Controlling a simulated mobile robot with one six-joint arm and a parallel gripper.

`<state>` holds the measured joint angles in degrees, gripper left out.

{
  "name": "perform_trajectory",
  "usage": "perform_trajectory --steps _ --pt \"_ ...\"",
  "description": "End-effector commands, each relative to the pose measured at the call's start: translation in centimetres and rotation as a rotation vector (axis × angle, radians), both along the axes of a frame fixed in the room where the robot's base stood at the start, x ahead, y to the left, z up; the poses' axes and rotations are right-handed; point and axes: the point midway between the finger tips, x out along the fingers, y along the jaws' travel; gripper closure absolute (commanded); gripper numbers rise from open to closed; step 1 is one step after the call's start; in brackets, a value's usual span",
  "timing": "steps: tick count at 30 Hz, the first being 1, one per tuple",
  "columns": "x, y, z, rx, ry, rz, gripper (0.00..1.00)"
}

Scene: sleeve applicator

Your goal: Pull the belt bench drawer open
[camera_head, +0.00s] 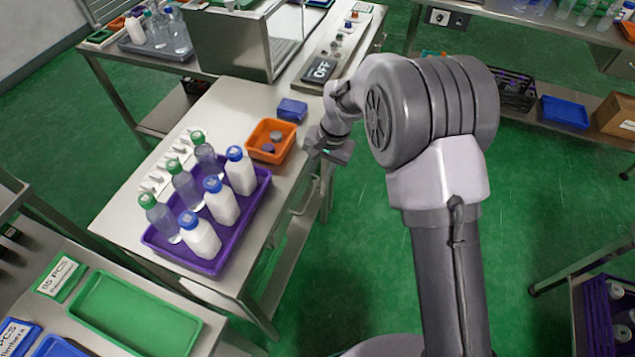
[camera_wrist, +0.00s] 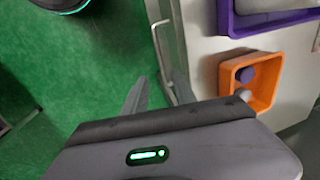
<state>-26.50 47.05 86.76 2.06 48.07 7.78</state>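The belt bench (camera_head: 118,215) is the pale-topped metal table left of my arm. Its drawer front lies under the right edge of the top, with a thin metal handle (camera_head: 303,197). In the wrist view the handle (camera_wrist: 157,40) is a bent bar standing out from the bench side, running down towards my fingers. My gripper (camera_head: 332,150) hangs beside the bench's right edge, near the handle. In the wrist view my gripper (camera_wrist: 157,82) has its two fingers apart. The handle's lower end is near the right finger; whether they touch cannot be told. The drawer looks shut.
A purple tray (camera_head: 208,268) of several bottles, an orange bin (camera_head: 262,158) and a blue box (camera_head: 292,110) stand on the bench. A metal housing (camera_head: 228,45) stands farther back. Green floor (camera_head: 340,260) is clear right of the bench.

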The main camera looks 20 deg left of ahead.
Motion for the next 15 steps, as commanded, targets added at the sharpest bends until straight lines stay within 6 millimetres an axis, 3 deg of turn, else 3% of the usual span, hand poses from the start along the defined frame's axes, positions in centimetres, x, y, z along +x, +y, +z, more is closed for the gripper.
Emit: perform_trajectory --steps 1,6,10,15 --pt "-0.1 0.3 -2.0 -0.001 0.003 0.0 0.67" --pt "0.0 1.2 -6.7 -0.001 0.002 0.0 0.67" --pt "0.1 1.7 -8.8 0.0 0.001 -0.001 0.67" --pt "0.1 1.9 -10.0 0.0 0.0 -0.001 0.67"
